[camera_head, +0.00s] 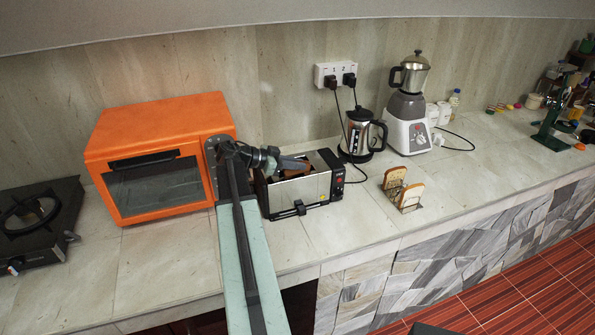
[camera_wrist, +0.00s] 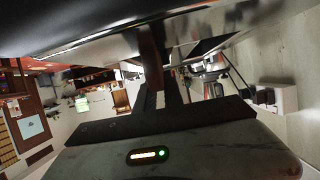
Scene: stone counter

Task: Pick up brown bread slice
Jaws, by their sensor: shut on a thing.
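My gripper (camera_wrist: 162,88) is shut on a brown bread slice (camera_wrist: 152,58) in the wrist view. The slice's edge shows between the dark fingers, at the shiny metal top of the toaster (camera_head: 300,192). In the camera_head view my gripper (camera_head: 302,163) reaches over the toaster, and a bit of brown (camera_head: 296,172) shows at its slot, mostly hidden. I cannot tell how deep the slice sits in the slot.
An orange oven (camera_head: 155,125) stands left of the toaster. A kettle (camera_head: 359,140) and a blender (camera_head: 408,110) stand behind. A stove (camera_head: 35,220) is at far left. The front counter is mostly clear.

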